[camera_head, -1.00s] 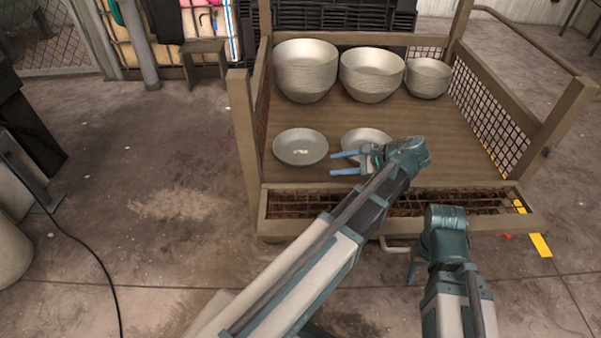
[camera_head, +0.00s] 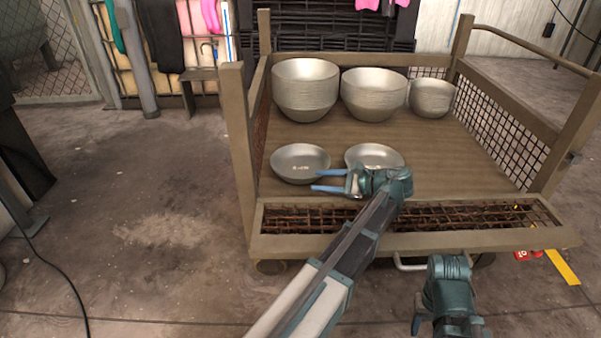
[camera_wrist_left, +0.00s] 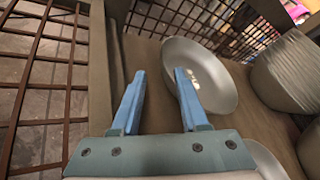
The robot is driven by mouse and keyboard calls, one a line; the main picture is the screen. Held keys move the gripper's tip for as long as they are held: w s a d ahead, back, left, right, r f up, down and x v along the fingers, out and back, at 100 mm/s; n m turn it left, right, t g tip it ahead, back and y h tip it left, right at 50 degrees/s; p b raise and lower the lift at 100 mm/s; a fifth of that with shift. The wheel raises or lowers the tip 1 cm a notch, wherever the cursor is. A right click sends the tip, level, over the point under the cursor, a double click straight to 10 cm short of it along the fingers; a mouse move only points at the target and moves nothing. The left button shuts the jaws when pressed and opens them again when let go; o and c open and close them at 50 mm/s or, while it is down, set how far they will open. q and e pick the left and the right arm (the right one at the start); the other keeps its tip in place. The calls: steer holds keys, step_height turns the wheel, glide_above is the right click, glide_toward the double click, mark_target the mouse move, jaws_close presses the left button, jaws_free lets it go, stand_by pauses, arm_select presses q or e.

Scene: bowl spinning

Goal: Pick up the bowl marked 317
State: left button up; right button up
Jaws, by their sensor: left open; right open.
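Two shallow grey metal bowls sit at the front of the cart's wooden deck. The left bowl (camera_head: 300,160) has a small white marking inside, too small to read. The right bowl (camera_head: 374,154) is partly hidden by my left gripper. My left gripper (camera_head: 317,181) is open and empty, its blue fingers pointing left just in front of the left bowl. In the left wrist view a marked bowl (camera_wrist_left: 215,75) lies ahead and right of the open fingers (camera_wrist_left: 160,75); the right finger overlaps its rim. I cannot tell whether they touch. My right gripper (camera_head: 416,325) is open, low in front of the cart.
Three stacks of bowls (camera_head: 305,85) (camera_head: 374,92) (camera_head: 432,97) stand along the back of the deck. The cart (camera_head: 420,241) has a raised front edge, corner posts and mesh sides. Deck space is free between the stacks and front bowls.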

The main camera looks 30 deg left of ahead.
arm_select(q)
steer(key=b, duration=0.1)
glide_toward(286, 178)
steer(key=shift+s+a+f, duration=0.1)
steer(key=shift+a+f, duration=0.65)
steer(key=shift+a, duration=0.05)
steer(key=shift+w+r+b+x, duration=0.15)
steer(key=shift+b+x, duration=0.25)
steer(key=shift+x, duration=1.15)
steer(key=shift+w+r+b+x, duration=0.15)
steer(key=shift+b+x, duration=0.2)
steer(key=shift+x, duration=1.2)
steer(key=shift+a, duration=0.1)
jaws_close()
